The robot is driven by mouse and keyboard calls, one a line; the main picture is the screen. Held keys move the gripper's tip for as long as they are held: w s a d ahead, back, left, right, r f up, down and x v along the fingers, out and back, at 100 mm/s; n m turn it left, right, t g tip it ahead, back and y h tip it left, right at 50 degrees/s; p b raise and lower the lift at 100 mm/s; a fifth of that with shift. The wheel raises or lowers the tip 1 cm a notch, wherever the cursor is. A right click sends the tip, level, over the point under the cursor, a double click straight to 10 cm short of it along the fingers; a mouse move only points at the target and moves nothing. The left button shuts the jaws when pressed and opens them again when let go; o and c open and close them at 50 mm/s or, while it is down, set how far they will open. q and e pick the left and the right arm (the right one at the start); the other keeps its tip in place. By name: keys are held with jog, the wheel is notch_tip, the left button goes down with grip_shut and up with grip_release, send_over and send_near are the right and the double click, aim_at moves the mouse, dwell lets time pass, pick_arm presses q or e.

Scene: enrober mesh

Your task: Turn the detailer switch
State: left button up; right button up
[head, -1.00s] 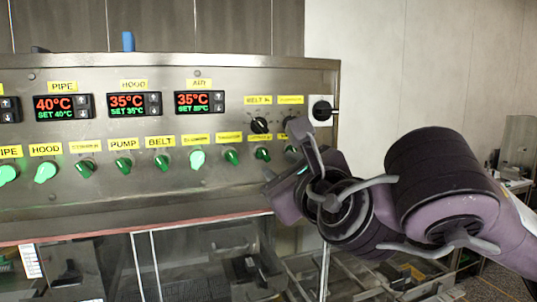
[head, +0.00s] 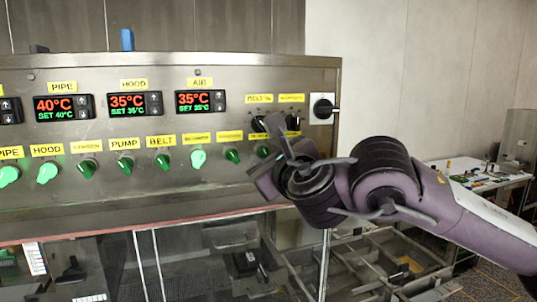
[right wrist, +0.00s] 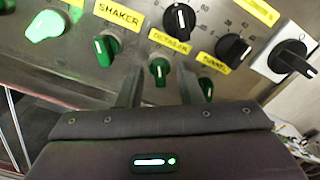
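The detailer switch is a small green knob with a pale pointer, under a yellow label, in the lower row of the steel panel. In the right wrist view the detailer switch (right wrist: 160,71) sits between the tips of my right gripper (right wrist: 159,80), whose fingers are apart on either side. Contact cannot be told. In the head view my right gripper (head: 267,155) is in front of the panel's right end, and the detailer switch (head: 262,151) shows just left of its fingers. My left gripper is not in view.
The shaker knob (right wrist: 105,49) is to the left and the tunnel knob (right wrist: 206,88) close to the right finger. Two black dials (right wrist: 180,20) sit above. A black rotary switch (head: 323,109) is at the panel's right edge. Open room lies right of the panel.

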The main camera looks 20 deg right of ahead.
jog(key=shift+c, duration=0.2)
grip_shut()
jog(key=shift+f+m+b, duration=0.1)
jog(key=shift+m+b, duration=0.5)
jog(key=shift+m, duration=0.2)
jog(key=m+b, duration=0.1)
jog(key=m, duration=0.1)
jog(key=shift+m, duration=0.3)
jog(key=m+b, duration=0.1)
jog(key=m, duration=0.2)
jog(key=shift+d+m, duration=0.1)
jog(key=shift+m, duration=0.2)
jog(key=shift+d+r+m+b, duration=0.1)
jog(key=shift+m+b, duration=0.05)
jog(key=shift+m, duration=0.9)
jog(key=shift+r+m+b, duration=0.1)
jog(key=shift+m+b, duration=0.05)
jog(key=shift+m, duration=0.9)
